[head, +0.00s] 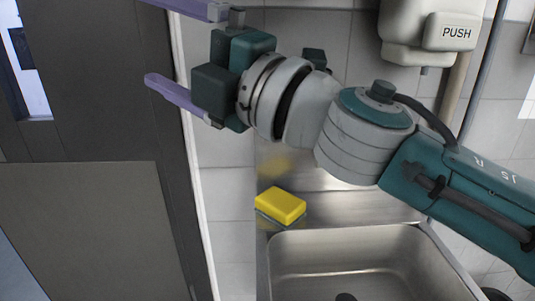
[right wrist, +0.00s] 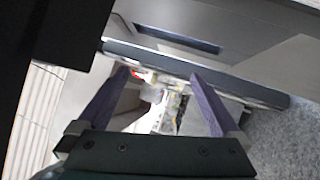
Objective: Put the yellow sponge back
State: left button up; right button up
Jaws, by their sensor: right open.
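The yellow sponge (head: 281,205) lies flat on the left corner of the steel sink unit, beside the basin. My right arm comes in from the right across the head view, above the sink. My right gripper (head: 182,52) is up and to the left of the sponge, apart from it, with its purple fingers pointing left. The fingers are spread wide with nothing between them. The right wrist view also shows the open, empty fingers (right wrist: 160,85). The sponge does not show in that view. My left gripper is not in view.
The steel sink basin (head: 360,262) is at the lower right of the head view. A dispenser marked PUSH (head: 450,32) hangs on the tiled wall above. A dark grey door (head: 100,110) stands at the left, close to my right gripper.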

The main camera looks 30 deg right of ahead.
jog(key=s+d+f+m+g+h, duration=0.25)
jog(key=d+f+m+h, duration=0.4)
jog(key=m, duration=0.35)
jog(key=s+d+f+m+g+h, duration=0.1)
jog(key=s+d+f+m+h, duration=0.3)
jog(key=d+f+m+h, duration=0.4)
jog(key=s+a+f+m+g+y, duration=0.1)
jog(key=s+f+m+g, duration=0.1)
jog(key=s, duration=0.5)
jog(key=s+a+f+m+g+y, duration=0.1)
jog(key=s+f+m+g, duration=0.1)
jog(key=s+f+g, duration=0.2)
jog(key=s+a+f+m+g+y, duration=0.1)
jog(key=s+f+g, duration=0.3)
jog(key=s, duration=0.5)
jog(key=shift+s+a+m+g, duration=0.25)
jog(key=shift+s+a+m, duration=0.1)
jog(key=shift+s+m, duration=0.05)
jog(key=shift+s+a+y, duration=0.1)
jog(key=shift+s+y, duration=0.15)
jog(key=shift+s, duration=0.1)
